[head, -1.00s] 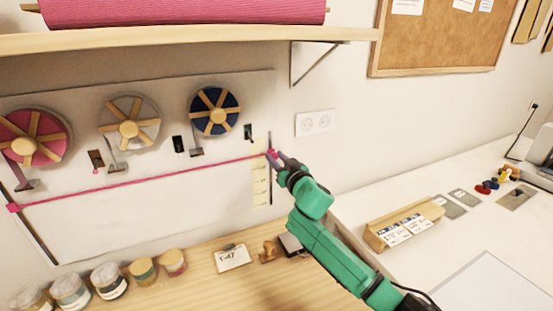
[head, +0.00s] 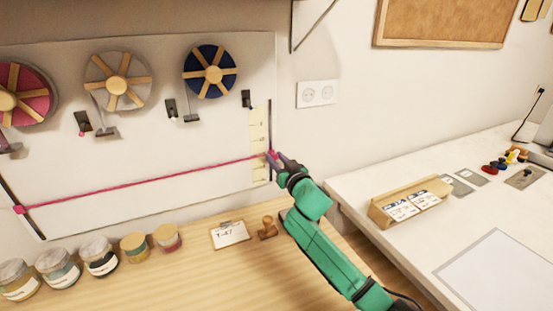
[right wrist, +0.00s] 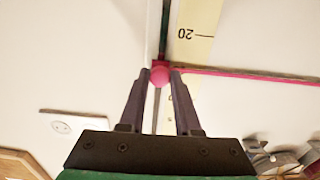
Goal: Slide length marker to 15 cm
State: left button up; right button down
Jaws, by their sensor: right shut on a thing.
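The length marker is a small pink knob (right wrist: 160,75) on a dark vertical rail (head: 270,120) at the right edge of the white board. My right gripper (head: 275,157) is shut on this knob, with a finger on each side in the right wrist view (right wrist: 160,80). A pale yellow scale strip (head: 257,130) runs beside the rail. In the right wrist view, the strip (right wrist: 195,20) shows an upside-down "20" near the knob. A pink line (head: 150,182) runs from the knob to a pink block (head: 18,210) at the left. My left gripper is not in view.
Ribbon spools, pink, white (head: 117,80) and blue (head: 210,72), hang above the line. Several jars (head: 100,257), a tag card (head: 229,234) and a wooden stamp (head: 267,228) stand on the wooden table below. A white table with a card holder (head: 410,203) is at right.

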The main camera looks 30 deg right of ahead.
jog(key=shift+r, duration=0.2)
jog(key=c, duration=0.6)
grip_release()
jog(key=shift+c, duration=0.2)
jog(key=shift+s+f, duration=0.2)
jog(key=shift+s, duration=0.3)
jog(key=s+b, duration=0.2)
jog(key=s, duration=1.1)
jog(key=shift+s+a+r, duration=0.15)
jog(key=shift+s+a, duration=0.1)
jog(key=shift+a, duration=0.15)
jog(key=shift+r, duration=0.1)
